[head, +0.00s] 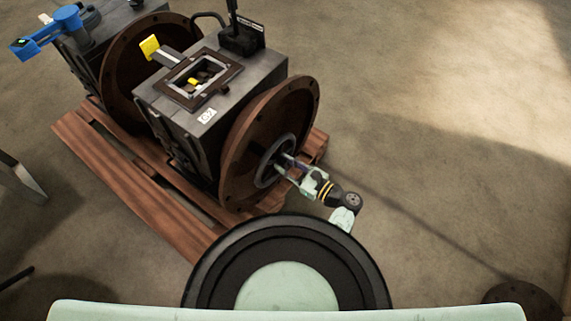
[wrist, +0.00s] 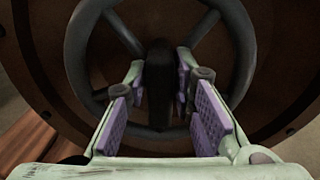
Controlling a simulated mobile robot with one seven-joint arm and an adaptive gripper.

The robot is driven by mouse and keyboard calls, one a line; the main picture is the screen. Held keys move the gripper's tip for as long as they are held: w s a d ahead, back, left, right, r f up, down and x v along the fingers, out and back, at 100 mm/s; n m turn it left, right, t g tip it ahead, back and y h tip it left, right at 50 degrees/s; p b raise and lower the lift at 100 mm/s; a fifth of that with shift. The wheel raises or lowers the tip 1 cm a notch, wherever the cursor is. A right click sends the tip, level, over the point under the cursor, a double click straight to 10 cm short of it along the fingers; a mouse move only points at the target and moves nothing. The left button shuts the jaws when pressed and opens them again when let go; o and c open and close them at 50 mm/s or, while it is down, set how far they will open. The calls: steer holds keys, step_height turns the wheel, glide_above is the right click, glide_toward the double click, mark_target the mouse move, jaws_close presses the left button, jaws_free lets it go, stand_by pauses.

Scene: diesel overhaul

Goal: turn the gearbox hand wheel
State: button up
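The gearbox hand wheel (head: 262,177) is a grey ring on the centre of the brown round flange of the nearer gearbox. In the wrist view its rim and spokes (wrist: 122,32) fill the upper middle. A dark upright bar (wrist: 158,85), which looks like a handle or spoke of the wheel, stands between my fingers. My gripper (head: 287,168) is at the wheel's right side. In the wrist view my gripper (wrist: 160,80) is open, its purple-padded fingers on either side of the bar. Narrow gaps seem to show beside the bar; contact is not clear.
The gearbox (head: 200,105) with its brown flange (head: 236,170) sits on a wooden pallet (head: 125,180). A second unit (head: 110,40) with a blue tool (head: 50,32) stands behind it. Dark legs show at the left edge.

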jaws_close()
stand_by(0.3)
steer(key=shift+r+p, duration=0.1)
steer(key=shift+p, duration=0.55)
steer(key=shift+m, duration=0.3)
steer(key=o, duration=0.5)
jaws_free()
